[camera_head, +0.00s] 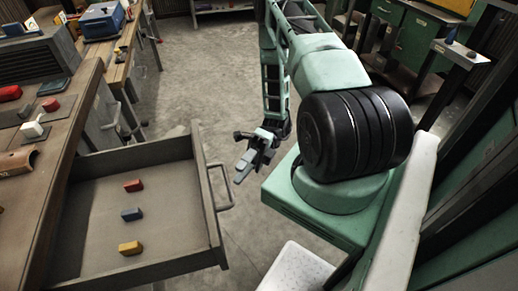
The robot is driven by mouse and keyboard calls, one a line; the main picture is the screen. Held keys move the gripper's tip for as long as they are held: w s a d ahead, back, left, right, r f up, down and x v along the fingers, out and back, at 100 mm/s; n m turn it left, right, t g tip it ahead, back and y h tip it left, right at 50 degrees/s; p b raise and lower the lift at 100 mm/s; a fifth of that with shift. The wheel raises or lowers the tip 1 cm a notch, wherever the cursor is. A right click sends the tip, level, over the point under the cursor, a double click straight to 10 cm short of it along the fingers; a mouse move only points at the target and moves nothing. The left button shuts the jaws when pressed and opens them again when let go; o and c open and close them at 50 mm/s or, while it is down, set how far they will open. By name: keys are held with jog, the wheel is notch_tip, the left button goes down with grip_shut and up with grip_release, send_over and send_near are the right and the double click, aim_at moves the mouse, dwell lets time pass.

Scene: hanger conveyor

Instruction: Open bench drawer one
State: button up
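A grey bench drawer (165,238) at the lower left is pulled well out from under the workbench. Its handle (221,186) is a bar on the front panel, facing right. Inside lie a red block (133,185), a blue block (131,214) and a yellow block (130,247). No number label is readable on the drawer. My gripper (243,172) is just right of the handle, apart from it, and points toward the lower left. Its fingers are small and overlap in this view, so their opening cannot be told. I see nothing held in it.
The workbench (62,150) runs along the left with a red item (51,105), a white item (33,129) and a brown curved piece (18,161) on top. Green cabinets (420,40) stand at the back right. The concrete floor (205,75) behind the drawer is clear.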

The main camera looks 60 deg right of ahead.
jog(key=w+d+f+b, duration=0.1)
jog(key=d, duration=1)
jog(key=shift+w+f, duration=0.2)
jog(key=shift+f, duration=0.1)
jog(key=shift+a, duration=0.1)
